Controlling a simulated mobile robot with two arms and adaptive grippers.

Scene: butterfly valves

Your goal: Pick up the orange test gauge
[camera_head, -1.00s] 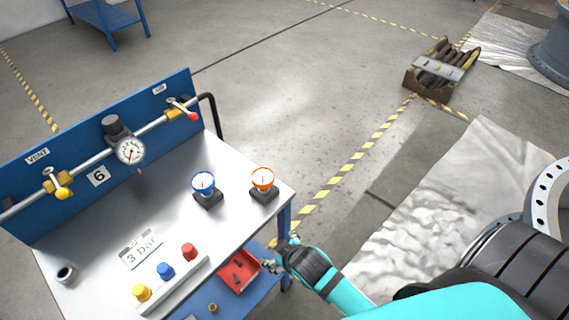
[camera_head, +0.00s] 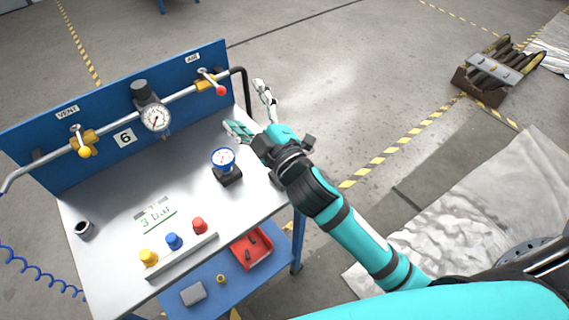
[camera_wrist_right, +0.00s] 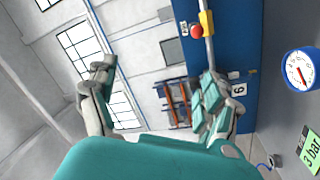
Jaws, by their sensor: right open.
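The orange test gauge is out of sight in both current views; a second earlier it stood near the bench's right end, a spot my right arm now covers in the head view. My right gripper (camera_head: 248,106) is open and empty, over the right end of the bench, its fingers pointing toward the back panel. Its two spread fingers also show in the right wrist view (camera_wrist_right: 158,85), with nothing between them. A blue gauge (camera_head: 223,160) on a black block stands left of the gripper; it also shows at the right of the wrist view (camera_wrist_right: 300,69). My left gripper is not in view.
The bench (camera_head: 105,195) carries a blue back panel (camera_head: 185,85) with a pipe, yellow and red-tipped valve handles, and a dial gauge (camera_head: 156,117). A black rail (camera_head: 242,80) curves at its right end. Colored caps (camera_head: 173,241) stand in front. A red tray (camera_head: 250,250) sits below.

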